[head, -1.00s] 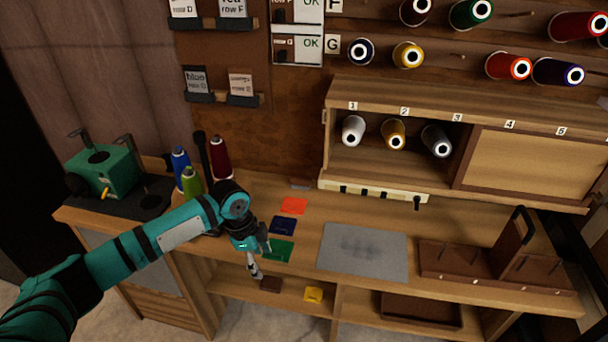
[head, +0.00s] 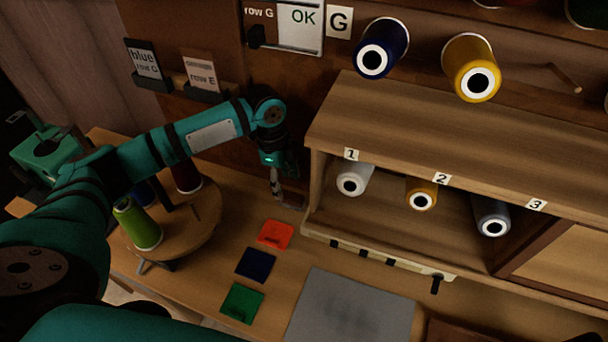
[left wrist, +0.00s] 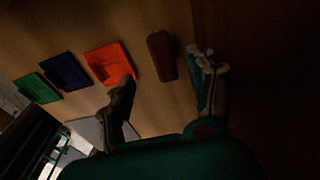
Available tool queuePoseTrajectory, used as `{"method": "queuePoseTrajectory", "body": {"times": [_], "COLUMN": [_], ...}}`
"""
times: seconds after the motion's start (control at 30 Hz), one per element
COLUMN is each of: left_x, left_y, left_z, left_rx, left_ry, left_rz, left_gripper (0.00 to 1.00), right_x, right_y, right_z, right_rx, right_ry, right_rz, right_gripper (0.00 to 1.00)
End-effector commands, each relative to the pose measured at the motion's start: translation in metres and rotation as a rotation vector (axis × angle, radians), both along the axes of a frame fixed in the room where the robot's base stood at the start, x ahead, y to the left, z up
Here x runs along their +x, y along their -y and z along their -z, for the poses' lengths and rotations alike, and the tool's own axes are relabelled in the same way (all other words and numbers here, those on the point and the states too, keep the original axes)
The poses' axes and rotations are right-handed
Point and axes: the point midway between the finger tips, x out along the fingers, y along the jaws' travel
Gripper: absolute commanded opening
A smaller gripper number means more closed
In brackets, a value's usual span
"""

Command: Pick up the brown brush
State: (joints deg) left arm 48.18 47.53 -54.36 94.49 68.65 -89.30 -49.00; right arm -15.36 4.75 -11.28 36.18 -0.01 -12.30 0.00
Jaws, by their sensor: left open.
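The brown brush (left wrist: 161,56) lies on the bench top in the left wrist view, a dark brown rounded bar beside the orange card. In the head view it is mostly hidden by my gripper, near the back wall and left of the spool cabinet. My left gripper (head: 278,194) points down above that spot. In the left wrist view its open fingers (left wrist: 166,72) stand on either side of the brush, with nothing held between them. I cannot tell how far above it they are. My right gripper is not in view.
An orange card (head: 275,234), a blue card (head: 256,264) and a green card (head: 242,303) lie in front of the gripper. The cabinet (head: 318,190) stands close on the right. A round stand (head: 203,232) with spools is at left. A grey mat (head: 350,308) lies in front.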

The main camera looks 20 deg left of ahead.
Motion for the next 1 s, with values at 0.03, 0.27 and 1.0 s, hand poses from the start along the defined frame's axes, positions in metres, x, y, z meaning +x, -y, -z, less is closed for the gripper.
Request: {"method": "queuePoseTrajectory", "body": {"times": [0.03, 0.27, 1.0], "left_x": [-0.001, -0.001, 0.000], "left_y": [0.000, 0.003, 0.010], "left_z": [0.000, 0.018, 0.073], "left_rx": [0.001, 0.001, 0.002], "left_ry": [-0.002, -0.006, -0.002], "left_rz": [0.003, 0.005, 0.005], "left_gripper": [0.58, 0.58, 0.50], "right_x": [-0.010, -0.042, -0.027], "right_y": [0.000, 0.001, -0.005], "right_z": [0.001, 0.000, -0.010], "right_rx": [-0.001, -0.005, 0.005], "right_ry": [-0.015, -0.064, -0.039], "right_rz": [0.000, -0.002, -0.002], "right_gripper": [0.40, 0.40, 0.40]}}
